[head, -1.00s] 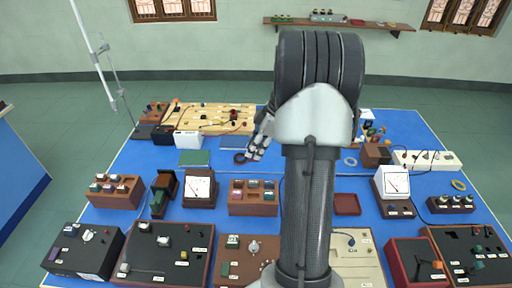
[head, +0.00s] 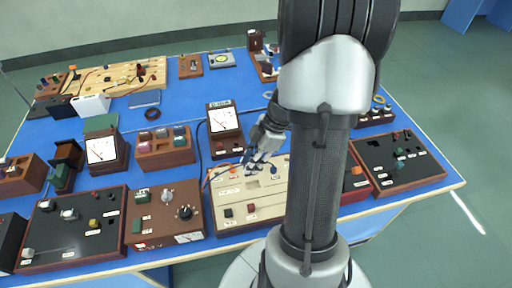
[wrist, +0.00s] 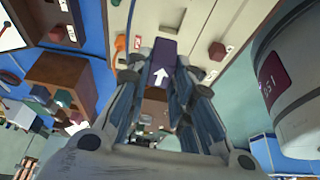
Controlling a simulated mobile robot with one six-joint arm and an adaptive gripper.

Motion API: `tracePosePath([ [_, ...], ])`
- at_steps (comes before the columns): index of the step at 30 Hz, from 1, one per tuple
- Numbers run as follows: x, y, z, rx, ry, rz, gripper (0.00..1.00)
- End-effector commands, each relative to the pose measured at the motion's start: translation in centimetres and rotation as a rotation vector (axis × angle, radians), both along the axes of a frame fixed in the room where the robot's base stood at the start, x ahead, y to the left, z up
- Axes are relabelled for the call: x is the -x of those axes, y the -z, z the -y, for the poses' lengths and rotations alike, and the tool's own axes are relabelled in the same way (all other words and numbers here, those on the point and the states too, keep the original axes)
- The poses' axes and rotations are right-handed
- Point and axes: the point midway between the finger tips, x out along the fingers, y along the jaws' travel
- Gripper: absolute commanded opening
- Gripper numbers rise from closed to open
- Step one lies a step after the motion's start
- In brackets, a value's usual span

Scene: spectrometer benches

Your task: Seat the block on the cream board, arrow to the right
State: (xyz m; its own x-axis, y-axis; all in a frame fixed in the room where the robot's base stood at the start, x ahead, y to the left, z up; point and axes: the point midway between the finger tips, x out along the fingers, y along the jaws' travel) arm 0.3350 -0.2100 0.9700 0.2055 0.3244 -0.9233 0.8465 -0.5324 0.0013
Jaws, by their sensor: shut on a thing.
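My gripper (head: 258,164) is at the back part of the cream board (head: 270,198) in the head view. In the wrist view my gripper (wrist: 160,82) is shut on a dark purple block (wrist: 160,56) with a white arrow on its face. The arrow points up and slightly right in that view. The block is over or against the cream board (wrist: 190,18); I cannot tell whether it touches. The board carries a few small knobs and white labels. In the head view the fingers mostly hide the block.
A white-faced meter (head: 222,119) stands just behind the cream board. A brown control box (head: 165,212) is left of it. A dark panel (head: 398,160) lies to the right, beyond a red box (head: 355,185) partly hidden by my arm. Blue tabletop shows behind.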

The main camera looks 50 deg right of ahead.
Motion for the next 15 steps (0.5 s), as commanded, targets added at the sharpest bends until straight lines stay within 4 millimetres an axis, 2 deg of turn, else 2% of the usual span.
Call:
tracePosePath([
  [15, 0.4, 1.9, -0.6, -0.001, -0.012, -0.001, 0.00],
])
